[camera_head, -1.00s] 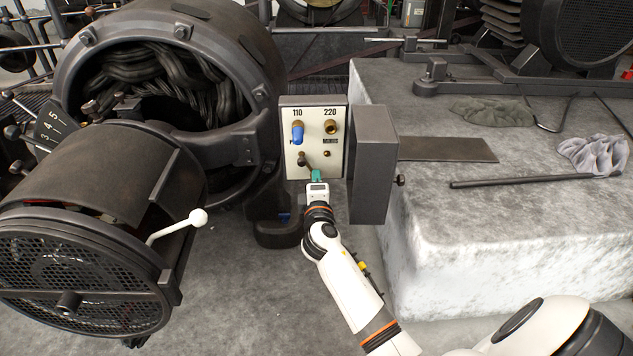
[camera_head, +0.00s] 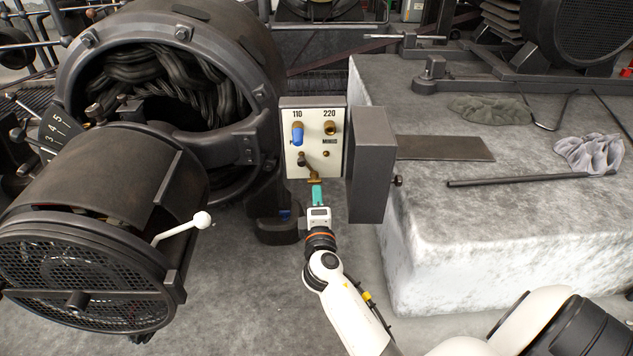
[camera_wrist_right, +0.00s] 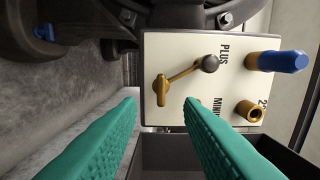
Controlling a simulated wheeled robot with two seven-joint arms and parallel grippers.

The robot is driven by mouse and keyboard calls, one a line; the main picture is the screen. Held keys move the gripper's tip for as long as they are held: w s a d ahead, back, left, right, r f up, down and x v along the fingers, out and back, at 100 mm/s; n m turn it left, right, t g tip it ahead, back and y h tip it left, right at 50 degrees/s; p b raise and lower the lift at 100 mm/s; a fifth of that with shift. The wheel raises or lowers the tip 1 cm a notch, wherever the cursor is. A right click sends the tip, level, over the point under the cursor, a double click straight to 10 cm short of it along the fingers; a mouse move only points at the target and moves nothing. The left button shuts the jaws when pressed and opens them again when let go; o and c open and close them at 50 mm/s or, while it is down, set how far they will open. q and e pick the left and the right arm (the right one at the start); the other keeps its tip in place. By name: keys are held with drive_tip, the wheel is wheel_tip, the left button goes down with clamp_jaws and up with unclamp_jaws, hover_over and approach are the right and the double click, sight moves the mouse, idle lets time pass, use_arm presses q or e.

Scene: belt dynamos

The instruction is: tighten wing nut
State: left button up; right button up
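The brass wing nut (camera_wrist_right: 161,91) sits on the cream panel, at the end of a brass lever with a dark ball knob (camera_wrist_right: 209,63). In the head view the wing nut (camera_head: 315,180) shows at the panel's lower edge, just beyond the fingertips. My right gripper (camera_wrist_right: 161,106) is open, its two teal fingers apart with nothing between them; the wing nut appears ahead, in line with the gap. In the head view the right gripper (camera_head: 317,188) is below and in front of the panel (camera_head: 338,150). My left gripper is out of view.
A blue-capped terminal (camera_head: 298,134) and a brass terminal (camera_head: 330,128) project from the panel above. A grey box door (camera_head: 370,165) stands open to the right, beside a stone block (camera_head: 440,240). A dynamo with a mesh-fronted drum (camera_head: 90,270) fills the left.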

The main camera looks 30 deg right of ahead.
drive_tip(key=shift+p+v, duration=0.3)
drive_tip(key=shift+v, duration=2.1)
